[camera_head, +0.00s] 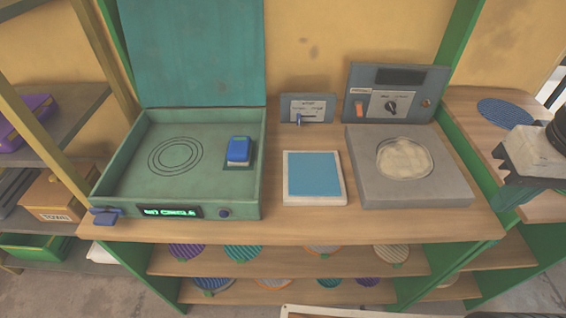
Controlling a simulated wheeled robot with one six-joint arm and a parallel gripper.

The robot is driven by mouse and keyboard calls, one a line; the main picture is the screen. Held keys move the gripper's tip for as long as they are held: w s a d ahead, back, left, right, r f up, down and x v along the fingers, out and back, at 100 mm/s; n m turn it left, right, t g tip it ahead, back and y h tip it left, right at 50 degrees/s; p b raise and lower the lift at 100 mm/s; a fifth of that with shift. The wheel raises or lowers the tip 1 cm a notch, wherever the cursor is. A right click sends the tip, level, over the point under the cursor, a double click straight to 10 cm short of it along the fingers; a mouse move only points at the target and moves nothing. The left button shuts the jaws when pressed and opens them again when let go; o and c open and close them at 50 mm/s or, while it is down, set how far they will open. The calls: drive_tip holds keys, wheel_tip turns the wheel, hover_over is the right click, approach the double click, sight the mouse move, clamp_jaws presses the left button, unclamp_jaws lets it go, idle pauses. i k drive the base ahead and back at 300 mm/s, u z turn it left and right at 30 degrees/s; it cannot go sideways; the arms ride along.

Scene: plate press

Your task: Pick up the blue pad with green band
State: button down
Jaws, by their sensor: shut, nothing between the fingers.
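Several round ribbed pads lie on the shelves below the counter. A blue pad (213,283) with a green bit at its front edge lies on the lower shelf at the left; its rear is partly hidden by the shelf above. Another blue ribbed pad (505,113) lies on the right-hand counter, with no green band that I can make out. My gripper (507,170) is at the right edge, partly cut off by the frame. It is shut and empty, above the right-hand counter and well away from the pad on the lower shelf.
On the counter (300,222) stand an open green press (120,180), a white-framed blue square (315,178) and a grey plate unit (440,190). Other pads, including a teal one (242,252) and a beige one (391,254), fill the upper shelf. Green posts bound the shelves.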

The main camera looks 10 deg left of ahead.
sight(239, 152)
drive_tip(key=z, duration=0.1)
drive_tip(key=k, duration=1.05)
drive_tip(key=u, duration=1)
drive_tip(key=i, duration=1.45)
drive_tip(key=z, duration=0.7)
